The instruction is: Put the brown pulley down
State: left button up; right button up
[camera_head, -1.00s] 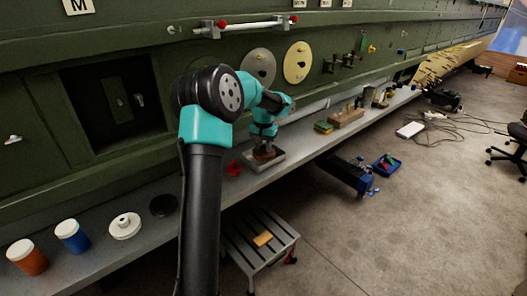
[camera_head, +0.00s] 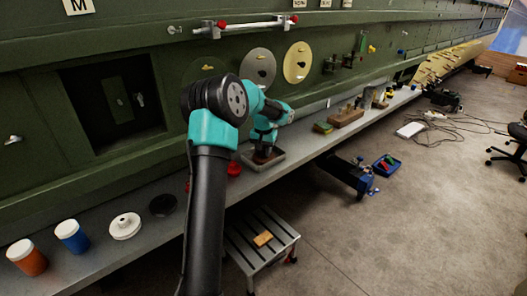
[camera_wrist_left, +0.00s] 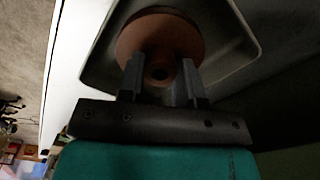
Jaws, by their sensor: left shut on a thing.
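The brown pulley (camera_wrist_left: 158,28) is a round reddish-brown disc with a small hub, seen in the left wrist view. My left gripper (camera_wrist_left: 160,78) is shut on its hub, one finger on each side. In the head view my left gripper (camera_head: 265,148) points down over a shallow grey tray (camera_head: 277,160) on the bench. The pulley is within the tray's outline in the wrist view. I cannot tell whether it touches the tray floor. My right gripper is not in view.
The grey bench (camera_head: 95,262) runs along the green fuselage wall (camera_head: 30,180). A red part (camera_head: 234,169) lies left of the tray. A white pulley-like part (camera_head: 125,226), a dark disc (camera_head: 162,205) and two jars stand further left. A wooden block (camera_head: 346,118) is to the right.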

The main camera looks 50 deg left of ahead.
pick_arm(q)
jog(key=o, duration=0.9)
jog(key=shift+o, duration=0.2)
notch_tip(320, 180, up, 12)
dwell(0.5)
